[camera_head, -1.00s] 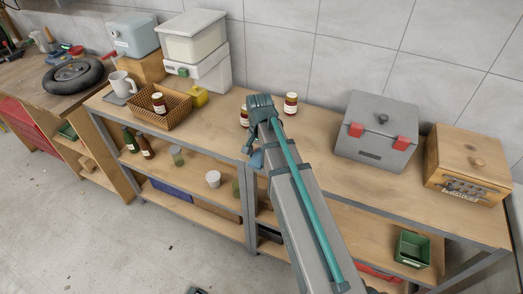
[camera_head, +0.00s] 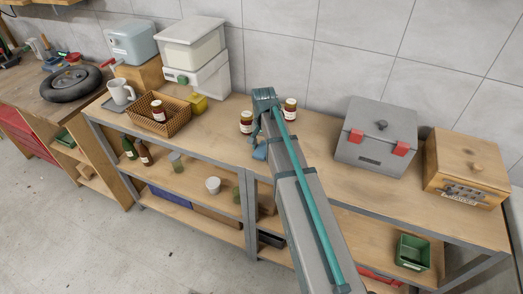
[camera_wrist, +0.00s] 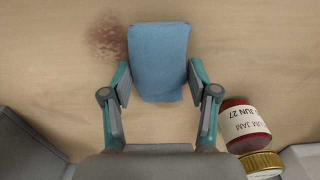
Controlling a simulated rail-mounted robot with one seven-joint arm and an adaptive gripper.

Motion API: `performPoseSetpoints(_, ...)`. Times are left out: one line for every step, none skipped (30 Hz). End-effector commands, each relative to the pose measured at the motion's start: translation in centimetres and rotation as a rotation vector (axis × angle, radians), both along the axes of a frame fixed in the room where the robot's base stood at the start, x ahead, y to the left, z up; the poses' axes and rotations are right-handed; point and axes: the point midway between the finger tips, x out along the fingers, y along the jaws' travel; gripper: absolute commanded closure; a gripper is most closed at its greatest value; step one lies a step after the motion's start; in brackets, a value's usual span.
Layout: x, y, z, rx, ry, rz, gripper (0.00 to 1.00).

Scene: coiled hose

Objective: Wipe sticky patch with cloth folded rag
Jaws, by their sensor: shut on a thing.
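My gripper (camera_wrist: 160,78) is shut on a folded blue rag (camera_wrist: 159,50), one finger at each side of its lower part. In the wrist view the rag is over the wooden bench top; I cannot tell whether it touches the wood. The sticky patch (camera_wrist: 107,42), a reddish-brown blotchy stain, shows just left of the rag's upper part; the rag may hide some of it. In the head view a bit of the blue rag (camera_head: 260,152) shows beside my arm near the bench's front edge. My arm hides most of the gripper there, and I cannot see the patch.
A plum jam jar (camera_wrist: 245,130) is close to my right finger. Two jars (camera_head: 246,122) (camera_head: 290,109) flank my arm. A wicker basket (camera_head: 172,124) stands left, a grey toolbox (camera_head: 365,155) and wooden box (camera_head: 450,180) right. Bare bench lies between arm and toolbox.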

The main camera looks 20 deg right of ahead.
Motion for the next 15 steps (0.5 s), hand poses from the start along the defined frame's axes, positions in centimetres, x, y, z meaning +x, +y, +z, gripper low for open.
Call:
performPoseSetpoints(0.5,-0.3,0.1,0.0,0.0,0.0,0.68)
performPoseSetpoints(0.3,-0.2,0.6,0.0,0.0,0.0,0.68)
performPoseSetpoints(0.3,-0.1,1.2,0.0,-0.001,0.0,0.68)
performPoseSetpoints(0.3,-0.2,2.1,0.0,-0.004,0.0,0.68)
performPoseSetpoints(0.2,-0.1,2.5,0.0,-0.002,0.0,0.68)
performPoseSetpoints(0.2,-0.1,2.7,0.0,-0.002,0.0,0.68)
performPoseSetpoints(0.2,-0.1,3.0,0.0,-0.001,0.0,0.68)
performPoseSetpoints(0.2,-0.1,3.3,0.0,-0.001,0.0,0.68)
performPoseSetpoints(0.2,-0.1,3.6,0.0,-0.001,0.0,0.68)
performPoseSetpoints(0.2,-0.1,3.9,-0.001,-0.001,0.0,0.68)
performPoseSetpoints(0.2,-0.1,4.2,-0.001,-0.001,0.0,0.68)
performPoseSetpoints(0.2,-0.1,4.5,-0.001,-0.001,0.0,0.68)
performPoseSetpoints(0.2,-0.1,4.8,0.0,0.0,0.0,0.68)
performPoseSetpoints(0.2,-0.1,5.1,0.0,0.0,0.0,0.68)
performPoseSetpoints(0.2,-0.1,5.4,0.0,0.0,0.0,0.68)
